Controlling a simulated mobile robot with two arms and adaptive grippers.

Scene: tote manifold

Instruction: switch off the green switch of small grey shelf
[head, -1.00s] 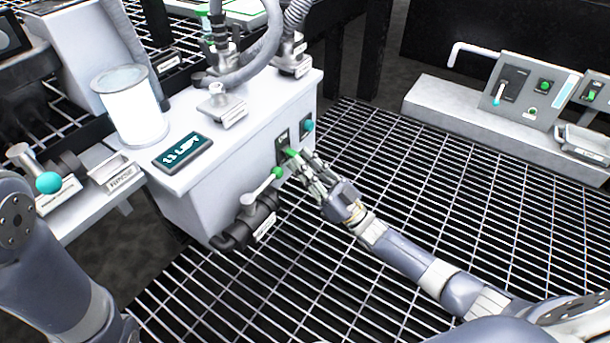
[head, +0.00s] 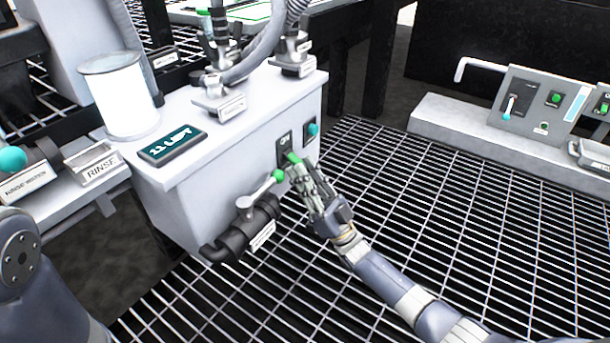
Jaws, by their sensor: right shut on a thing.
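The small grey shelf, a pale box-shaped unit (head: 182,205), stands left of centre in the head view. Its front carries a dark switch plate (head: 283,142) marked with small text, with a green-tipped switch lever (head: 292,158) sticking out. My right gripper (head: 297,170) is at this lever, its fingers close together and shut on the green tip. The fingers hide part of the lever and plate. My left gripper is out of view; only part of my left arm shows at the left edge.
Left of the switch is a black valve with a green-tipped handle (head: 262,188). A teal knob (head: 313,129) sits just to its right. A grey control panel (head: 535,102) stands at right. Open grating lies between.

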